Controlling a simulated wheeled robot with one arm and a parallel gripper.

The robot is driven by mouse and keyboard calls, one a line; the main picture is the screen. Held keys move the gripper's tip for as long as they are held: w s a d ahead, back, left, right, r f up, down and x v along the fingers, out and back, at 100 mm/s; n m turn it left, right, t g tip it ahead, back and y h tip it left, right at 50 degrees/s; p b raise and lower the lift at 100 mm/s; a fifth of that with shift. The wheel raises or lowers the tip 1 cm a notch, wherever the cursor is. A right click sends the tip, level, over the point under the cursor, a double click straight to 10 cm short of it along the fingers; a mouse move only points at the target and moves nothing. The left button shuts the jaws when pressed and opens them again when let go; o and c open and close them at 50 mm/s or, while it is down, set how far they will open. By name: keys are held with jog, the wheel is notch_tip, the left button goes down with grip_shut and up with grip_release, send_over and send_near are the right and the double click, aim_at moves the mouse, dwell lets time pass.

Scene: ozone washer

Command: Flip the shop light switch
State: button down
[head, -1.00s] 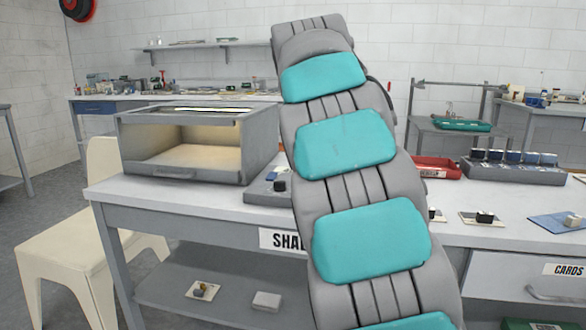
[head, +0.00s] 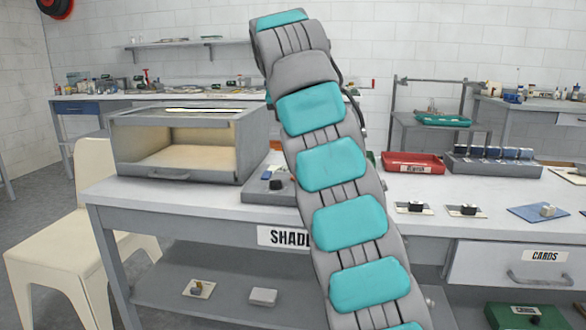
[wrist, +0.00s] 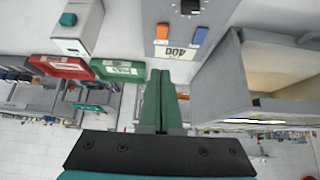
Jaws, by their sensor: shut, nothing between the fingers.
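No switch marked as the shop light's can be made out. A grey control box (head: 262,192) sits on the bench, partly behind my arm in the head view. In the head view the gripper is hidden behind my arm.
An open-fronted lit chamber (head: 187,146) stands left of the control box. A red tray (head: 412,162), a block with several blue-topped items (head: 495,161) and small cards are on the right. A white chair (head: 75,225) stands at left.

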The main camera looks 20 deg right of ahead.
jog(key=shift+d+f, duration=0.1)
jog(key=x, duration=1)
jog(key=shift+d, duration=0.1)
jog(key=shift+s+a+f+b, duration=0.15)
jog(key=shift+f+b, duration=0.25)
jog(key=shift+f, duration=0.55)
jog(key=shift+s+a+f+b, duration=0.15)
jog(key=shift+f+b, duration=0.25)
jog(key=shift+f, duration=0.6)
jog(key=shift+w+f+b, duration=0.2)
jog(key=shift+w+b, duration=0.05)
jog(key=shift+b, duration=0.85)
jog(key=shift+w+b, duration=0.1)
jog(key=shift+b, duration=0.7)
jog(key=shift+f+t+h+b, duration=0.15)
jog(key=shift+t+h+b, duration=0.15)
jog(key=shift+b, duration=0.85)
